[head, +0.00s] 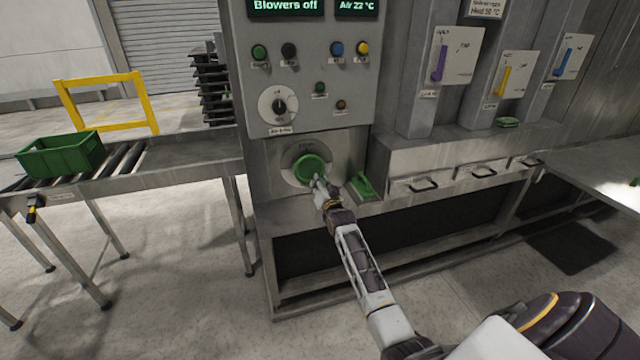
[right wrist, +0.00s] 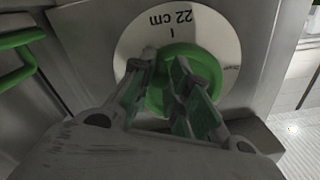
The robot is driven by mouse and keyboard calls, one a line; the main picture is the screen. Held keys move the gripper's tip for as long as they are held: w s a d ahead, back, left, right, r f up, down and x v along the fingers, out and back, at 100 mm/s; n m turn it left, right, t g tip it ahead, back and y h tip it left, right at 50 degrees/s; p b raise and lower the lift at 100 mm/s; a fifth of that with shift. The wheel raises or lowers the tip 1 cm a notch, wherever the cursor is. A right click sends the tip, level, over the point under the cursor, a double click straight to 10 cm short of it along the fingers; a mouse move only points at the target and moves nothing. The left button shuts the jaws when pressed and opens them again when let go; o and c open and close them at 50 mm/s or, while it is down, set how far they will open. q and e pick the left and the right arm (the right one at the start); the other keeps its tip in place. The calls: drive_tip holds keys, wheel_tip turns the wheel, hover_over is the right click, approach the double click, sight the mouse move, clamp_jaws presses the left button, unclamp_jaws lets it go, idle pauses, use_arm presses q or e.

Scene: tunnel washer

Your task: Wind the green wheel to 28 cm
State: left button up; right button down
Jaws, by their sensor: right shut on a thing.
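The green wheel (head: 310,168) is a round knob on a pale dial plate (head: 291,163), low on the grey control panel. In the right wrist view the green wheel (right wrist: 181,59) sits in front of the dial plate (right wrist: 130,40), which reads "22 cm", upside down there, beside a short mark. My right gripper (head: 318,183) is shut on the green wheel from the front. My left gripper is not in view.
A green handle (head: 363,187) sticks out just right of the wheel. Above are a black selector knob (head: 279,106) and several buttons. Displays read "Blowers off" and "Air 22 °C". A roller conveyor with a green crate (head: 60,157) stands left; levers and drawers are right.

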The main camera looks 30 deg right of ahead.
drive_tip(key=shift+a+f, duration=0.1)
drive_tip(key=shift+f, duration=0.05)
drive_tip(key=c, duration=1.3)
unclamp_jaws()
drive_tip(key=shift+v, duration=6)
